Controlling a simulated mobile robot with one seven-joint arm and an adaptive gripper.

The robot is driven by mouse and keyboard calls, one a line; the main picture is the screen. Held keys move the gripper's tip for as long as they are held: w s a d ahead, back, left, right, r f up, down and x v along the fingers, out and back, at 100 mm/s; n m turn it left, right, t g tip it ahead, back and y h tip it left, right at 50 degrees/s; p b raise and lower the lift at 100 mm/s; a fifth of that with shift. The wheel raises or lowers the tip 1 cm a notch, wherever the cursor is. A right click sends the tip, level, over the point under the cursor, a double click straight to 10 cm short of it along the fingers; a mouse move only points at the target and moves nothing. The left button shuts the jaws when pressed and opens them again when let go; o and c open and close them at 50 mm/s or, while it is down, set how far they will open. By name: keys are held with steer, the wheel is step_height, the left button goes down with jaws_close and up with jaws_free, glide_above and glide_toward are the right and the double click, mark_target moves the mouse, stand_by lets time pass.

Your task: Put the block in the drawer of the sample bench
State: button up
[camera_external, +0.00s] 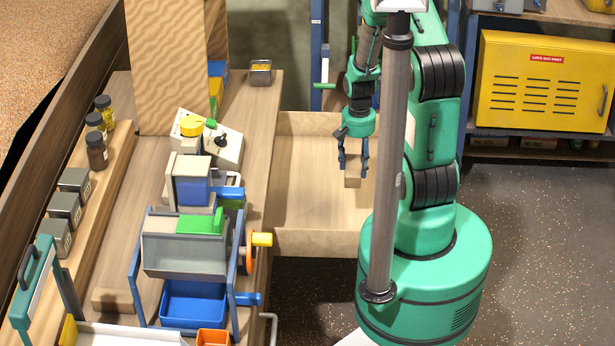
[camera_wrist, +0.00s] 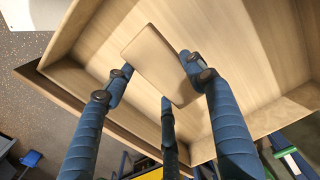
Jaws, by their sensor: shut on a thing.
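The wooden block (camera_external: 352,179) is a small pale tan piece held at the tips of my gripper (camera_external: 353,166). In the wrist view the block (camera_wrist: 155,60) lies between the blue fingers of my gripper (camera_wrist: 158,68), which are shut on it. The drawer (camera_external: 298,190) of the sample bench (camera_external: 258,125) is pulled out, with pale wood walls and an empty floor. The block and fingertips appear over the drawer's right part. The drawer (camera_wrist: 88,85) fills much of the wrist view behind the block. Whether the block touches the floor cannot be told.
On the bench stand a grey and blue bucket elevator model (camera_external: 186,248), a blue bin (camera_external: 192,306), jars (camera_external: 97,152) and a tall wooden board (camera_external: 165,65). A yellow cabinet (camera_external: 541,85) stands at the right.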

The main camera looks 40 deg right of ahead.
step_height(320, 180, down, 7)
steer(key=shift+r, duration=0.15)
stand_by(0.4)
steer(key=shift+f+b, duration=0.8)
steer(key=shift+f, duration=2.3)
steer(key=shift+f+b, duration=0.5)
steer(key=shift+f, duration=1.4)
steer(key=o, duration=1.3)
steer(key=shift+f, duration=0.1)
steer(key=shift+c, duration=0.2)
